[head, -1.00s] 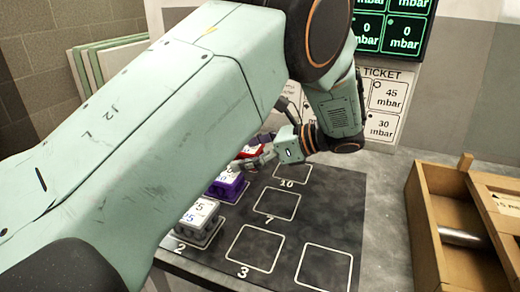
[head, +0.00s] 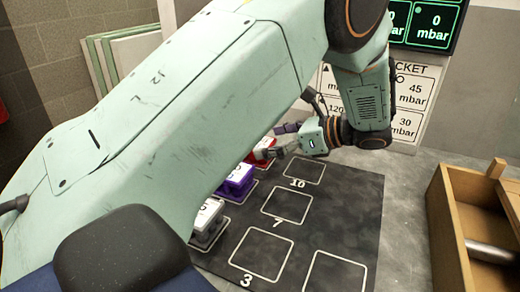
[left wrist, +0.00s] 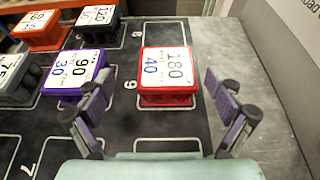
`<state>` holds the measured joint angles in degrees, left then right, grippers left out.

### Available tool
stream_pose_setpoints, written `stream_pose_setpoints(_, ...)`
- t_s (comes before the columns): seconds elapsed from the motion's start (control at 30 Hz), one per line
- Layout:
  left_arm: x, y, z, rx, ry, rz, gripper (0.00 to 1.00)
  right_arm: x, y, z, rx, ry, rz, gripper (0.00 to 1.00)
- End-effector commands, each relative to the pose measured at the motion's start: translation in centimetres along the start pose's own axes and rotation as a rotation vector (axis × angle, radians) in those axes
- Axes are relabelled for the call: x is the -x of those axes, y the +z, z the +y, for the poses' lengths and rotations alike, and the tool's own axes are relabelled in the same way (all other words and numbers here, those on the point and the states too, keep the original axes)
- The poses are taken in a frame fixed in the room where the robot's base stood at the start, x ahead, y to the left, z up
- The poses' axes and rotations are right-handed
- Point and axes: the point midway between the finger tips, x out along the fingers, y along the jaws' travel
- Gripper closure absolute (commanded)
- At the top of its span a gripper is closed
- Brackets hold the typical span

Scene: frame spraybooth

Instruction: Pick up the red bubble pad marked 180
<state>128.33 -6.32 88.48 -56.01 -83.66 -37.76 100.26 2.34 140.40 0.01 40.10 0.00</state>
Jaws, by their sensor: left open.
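The red bubble pad marked 180 (left wrist: 167,76) sits upright on the dark mat in the left wrist view, centred ahead of the fingers. In the head view a red pad (head: 264,148) shows partly behind my left gripper (head: 284,140). In the left wrist view my left gripper (left wrist: 160,118) is open, with one finger to each side of the red pad's near edge and nothing between the tips. Whether the fingers are level with the pad is hard to tell. My right gripper is not in view.
A purple pad marked 90 (left wrist: 81,74) stands close left of the red pad, near the left finger. Grey and orange pads (left wrist: 44,30) stand farther left. Numbered squares mark the dark mat (head: 330,215). A wooden crate (head: 445,225) stands at the right.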

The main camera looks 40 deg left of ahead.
Motion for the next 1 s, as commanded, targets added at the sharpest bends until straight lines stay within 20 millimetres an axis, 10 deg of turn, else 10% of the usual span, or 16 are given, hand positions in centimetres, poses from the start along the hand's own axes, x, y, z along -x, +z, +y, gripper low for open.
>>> stream_pose_setpoints(0.6, -4.7, 0.0, -0.6, -0.002, -0.003, 0.0, 0.08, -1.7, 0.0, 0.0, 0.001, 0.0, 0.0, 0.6)
stream_pose_setpoints(1.0, -4.6, 0.0, -0.6, -0.002, -0.003, 0.0, 0.41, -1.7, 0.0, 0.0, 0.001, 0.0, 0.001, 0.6)
